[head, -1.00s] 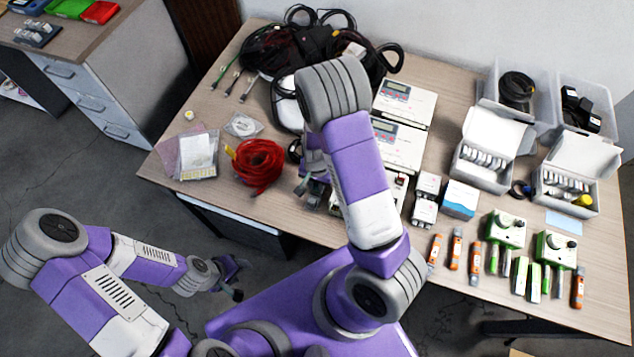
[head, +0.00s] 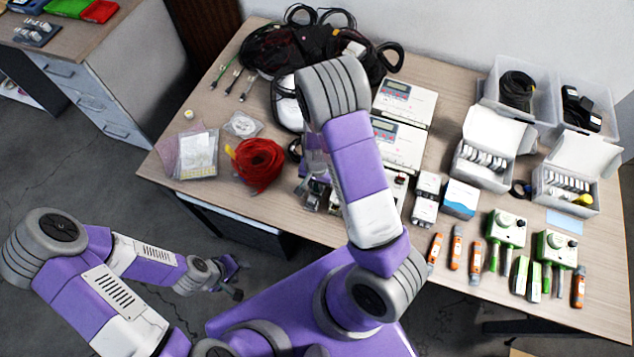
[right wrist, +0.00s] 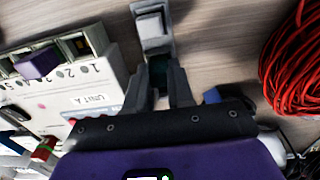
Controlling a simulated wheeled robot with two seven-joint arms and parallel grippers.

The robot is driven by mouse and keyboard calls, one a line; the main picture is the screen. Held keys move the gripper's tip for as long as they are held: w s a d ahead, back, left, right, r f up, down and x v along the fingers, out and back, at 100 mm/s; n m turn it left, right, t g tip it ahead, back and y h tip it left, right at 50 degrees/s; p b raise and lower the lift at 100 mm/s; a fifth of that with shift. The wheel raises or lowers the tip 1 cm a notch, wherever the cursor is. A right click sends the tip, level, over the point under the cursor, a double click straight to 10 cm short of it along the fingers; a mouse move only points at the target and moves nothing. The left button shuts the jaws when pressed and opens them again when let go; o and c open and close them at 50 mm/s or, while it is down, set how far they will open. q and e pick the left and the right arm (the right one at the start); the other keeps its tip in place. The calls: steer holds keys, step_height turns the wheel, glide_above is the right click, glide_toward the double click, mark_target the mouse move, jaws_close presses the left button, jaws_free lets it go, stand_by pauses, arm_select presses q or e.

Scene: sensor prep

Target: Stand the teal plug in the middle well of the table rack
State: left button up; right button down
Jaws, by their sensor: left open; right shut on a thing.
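My right gripper (right wrist: 162,82) is shut on the teal plug (right wrist: 158,71) in the right wrist view. Only a small dark teal part of the plug shows between the fingers. A narrow pale grey block with recesses (right wrist: 153,24), which looks like the table rack, lies just beyond the fingertips. I cannot tell which well the plug faces or whether it touches the rack. In the head view my right gripper (head: 312,198) is low over the table's front left part, partly behind my arm. My left gripper (head: 238,279) is open and empty, off the table's front edge.
A white unit marked UNIT A (right wrist: 92,100), with numbered slots and a purple piece, stands left of my right gripper. A red cable coil (right wrist: 294,62) lies to its right; it also shows in the head view (head: 258,164). Boxes and green-topped devices fill the table's right side.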

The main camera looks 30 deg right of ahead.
steer(key=shift+f, duration=0.1)
steer(key=c, duration=0.8)
jaws_free()
steer(key=shift+o, duration=0.2)
step_height(320, 180, up, 7)
steer(key=p, duration=0.6)
stand_by(0.3)
